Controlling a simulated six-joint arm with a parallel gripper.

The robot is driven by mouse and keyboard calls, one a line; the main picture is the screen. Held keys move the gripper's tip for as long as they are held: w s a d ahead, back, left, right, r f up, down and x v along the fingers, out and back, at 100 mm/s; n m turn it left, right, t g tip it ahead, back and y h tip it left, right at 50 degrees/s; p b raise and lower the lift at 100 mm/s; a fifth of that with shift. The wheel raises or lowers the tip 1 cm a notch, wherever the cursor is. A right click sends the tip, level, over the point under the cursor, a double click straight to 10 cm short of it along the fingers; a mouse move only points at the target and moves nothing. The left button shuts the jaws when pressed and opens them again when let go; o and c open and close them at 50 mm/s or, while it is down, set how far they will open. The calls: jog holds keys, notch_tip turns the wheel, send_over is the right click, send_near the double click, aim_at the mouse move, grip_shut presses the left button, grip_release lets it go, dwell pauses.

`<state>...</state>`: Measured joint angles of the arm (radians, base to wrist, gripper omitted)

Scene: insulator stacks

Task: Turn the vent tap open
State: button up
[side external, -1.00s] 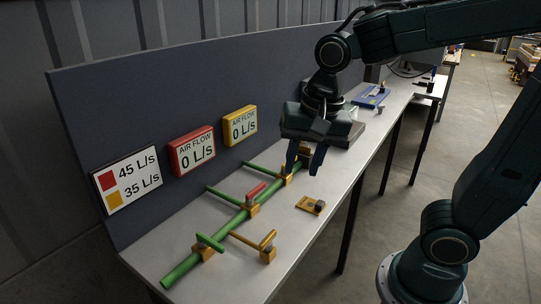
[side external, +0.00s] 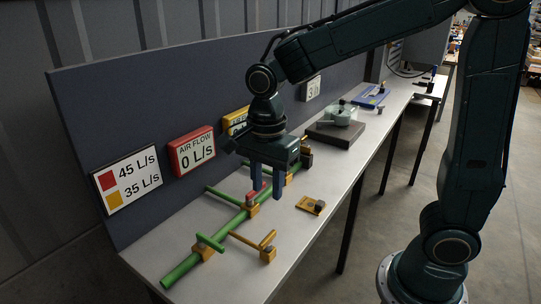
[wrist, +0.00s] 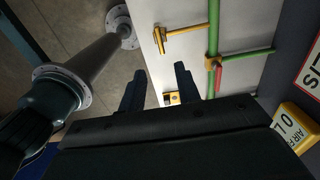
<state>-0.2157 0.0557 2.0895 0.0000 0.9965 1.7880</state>
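A green pipe (side external: 178,271) runs along the grey table with yellow valve blocks on it. A red handle (side external: 254,193) sits at the middle block, partly behind my gripper; the wrist view shows it whole (wrist: 220,73). A green bar handle (side external: 210,243) is at the near block. A yellow T-shaped piece (side external: 267,240) ends a side branch. The far valve (side external: 305,148) is partly hidden. I cannot tell which is the vent tap. My gripper (side external: 266,195) is open and empty, fingers down, above the pipe by the red handle; its spread fingers show in the wrist view (wrist: 160,75).
The back panel holds a red-yellow sign (side external: 127,180), a red 0 L/s display (side external: 191,150) and a yellow display (side external: 233,121), partly covered. A loose yellow plate (side external: 309,206) lies right of the pipe. A dark block (side external: 334,133) bears a grey-green object. The table's front right is bare.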

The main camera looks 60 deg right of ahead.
aim_at(268, 237)
notch_tip(268, 237, down, 14)
jog(key=shift+r, duration=0.2)
dwell(0.5)
grip_shut()
